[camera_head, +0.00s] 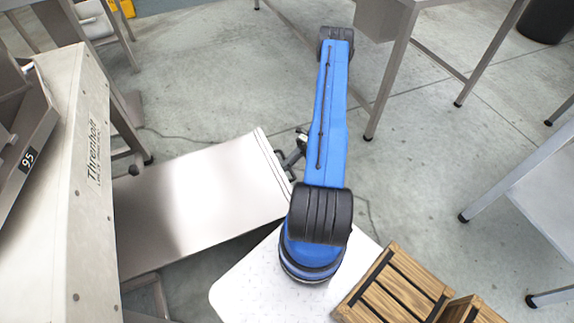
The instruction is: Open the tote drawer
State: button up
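A long brushed-steel box or panel (195,205) extends from under the cream machine marked "Threnholt" (82,190) toward the middle of the view. I cannot tell for sure whether it is the tote drawer; no tote shows. My gripper (291,158) is small and dark at the right end of this steel piece, partly hidden behind my blue arm. It is close to that end edge, but I cannot tell whether it touches. Its fingers are too small and covered to show whether they are open or shut.
A dark tray with a "95" label (28,161) sits at the far left. Slatted wooden crates (395,285) are at the bottom right. Steel tables stand at the top (440,8) and right (545,190). A black bin (546,20) is at the top right. Concrete floor between is open.

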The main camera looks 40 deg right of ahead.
jog(key=shift+d, duration=0.1)
jog(key=d+r, duration=0.3)
jog(key=d, duration=1.4)
jog(key=shift+w, duration=0.45)
jog(key=shift+r, duration=0.15)
